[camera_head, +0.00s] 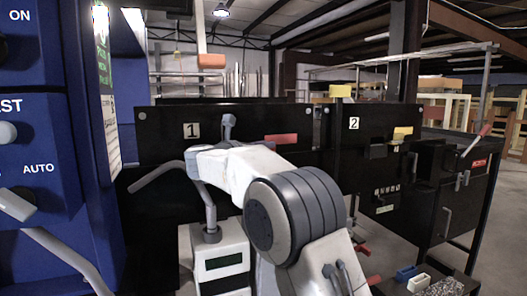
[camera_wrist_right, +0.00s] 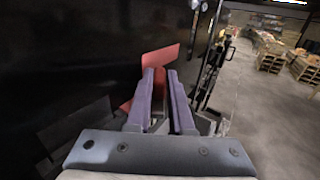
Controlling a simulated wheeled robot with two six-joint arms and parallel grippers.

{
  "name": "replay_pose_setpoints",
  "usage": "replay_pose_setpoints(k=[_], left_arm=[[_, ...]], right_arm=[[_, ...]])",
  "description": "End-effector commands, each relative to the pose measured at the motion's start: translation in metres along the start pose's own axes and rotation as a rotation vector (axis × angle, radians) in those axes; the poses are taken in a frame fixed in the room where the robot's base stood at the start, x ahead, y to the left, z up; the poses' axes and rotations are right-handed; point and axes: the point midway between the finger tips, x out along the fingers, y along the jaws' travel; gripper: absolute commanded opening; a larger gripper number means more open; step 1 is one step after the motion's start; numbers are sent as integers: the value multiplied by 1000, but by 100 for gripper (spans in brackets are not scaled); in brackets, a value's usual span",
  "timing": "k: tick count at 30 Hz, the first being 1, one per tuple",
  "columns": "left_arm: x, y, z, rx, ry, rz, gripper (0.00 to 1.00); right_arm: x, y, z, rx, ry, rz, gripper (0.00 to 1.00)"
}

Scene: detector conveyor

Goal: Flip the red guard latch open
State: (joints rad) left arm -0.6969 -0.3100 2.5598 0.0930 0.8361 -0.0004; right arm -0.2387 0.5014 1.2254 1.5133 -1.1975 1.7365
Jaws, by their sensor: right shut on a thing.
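A flat red piece, which looks like the red guard latch (camera_wrist_right: 160,62), stands out from a dark panel in the right wrist view. My right gripper (camera_wrist_right: 161,76) has its two purple fingers closed on it, and the red shows beyond the fingertips and to their left. In the head view a red tab (camera_head: 282,139) shows on the black panel marked 1, just behind my white right arm. It appears to be the same latch, but I cannot be sure. The arm hides my right fingertips there. My left gripper is not in view.
A blue cabinet (camera_head: 45,150) with knobs and handles stands close on the left. A white box with a display (camera_head: 222,262) is below the arm. A black panel marked 2 (camera_head: 362,165) is to the right. Open floor (camera_wrist_right: 270,130) lies right of the dark panel.

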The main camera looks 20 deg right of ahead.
Motion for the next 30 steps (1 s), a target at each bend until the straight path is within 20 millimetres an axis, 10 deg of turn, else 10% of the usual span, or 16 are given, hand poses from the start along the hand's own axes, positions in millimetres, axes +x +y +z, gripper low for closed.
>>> replay_pose_setpoints(k=[15, 30], left_arm=[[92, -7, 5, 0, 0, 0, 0], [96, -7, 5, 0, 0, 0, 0]], right_arm=[[5, -19, -5, 2, -6, 379, 0], [16, -31, 1, -2, -4, 806, 0]])
